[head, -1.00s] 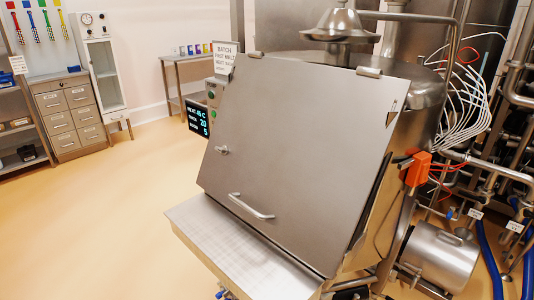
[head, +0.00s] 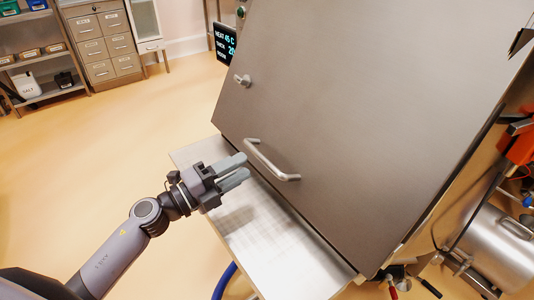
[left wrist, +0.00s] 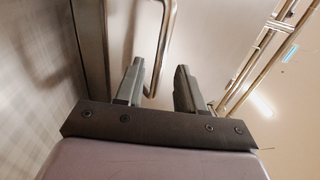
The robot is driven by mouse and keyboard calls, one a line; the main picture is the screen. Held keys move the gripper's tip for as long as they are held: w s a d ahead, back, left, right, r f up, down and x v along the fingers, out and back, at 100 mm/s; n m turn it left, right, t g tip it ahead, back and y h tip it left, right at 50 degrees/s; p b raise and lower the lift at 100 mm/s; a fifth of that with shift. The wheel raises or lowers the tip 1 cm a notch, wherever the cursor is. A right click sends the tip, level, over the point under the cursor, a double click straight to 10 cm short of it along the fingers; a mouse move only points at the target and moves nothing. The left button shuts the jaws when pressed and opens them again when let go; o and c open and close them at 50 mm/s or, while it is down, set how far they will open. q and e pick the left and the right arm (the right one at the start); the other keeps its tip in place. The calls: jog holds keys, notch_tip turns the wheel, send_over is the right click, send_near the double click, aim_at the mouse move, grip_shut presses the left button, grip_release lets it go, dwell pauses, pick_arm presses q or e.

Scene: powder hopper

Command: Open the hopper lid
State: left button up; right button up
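The hopper lid (head: 350,110) is a large flat steel panel, sloping and closed. Its bar handle (head: 272,163) sits near the lower left edge, with a small knob (head: 242,80) above it. My left gripper (head: 241,169) is just left of the handle, above the steel shelf. Its two fingers are apart with nothing between them. My right gripper is not in view.
A steel shelf (head: 250,225) juts out below the lid. An orange box (head: 520,145) and a steel cylinder (head: 495,245) are at the right. A display (head: 225,42) stands behind the lid's left edge. The floor at left is clear, with drawers (head: 103,45) far back.

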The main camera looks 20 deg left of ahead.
aim_at(260, 154)
pick_arm(q)
jog(key=shift+x, duration=3.1)
jog(key=shift+r, duration=0.1)
grip_shut()
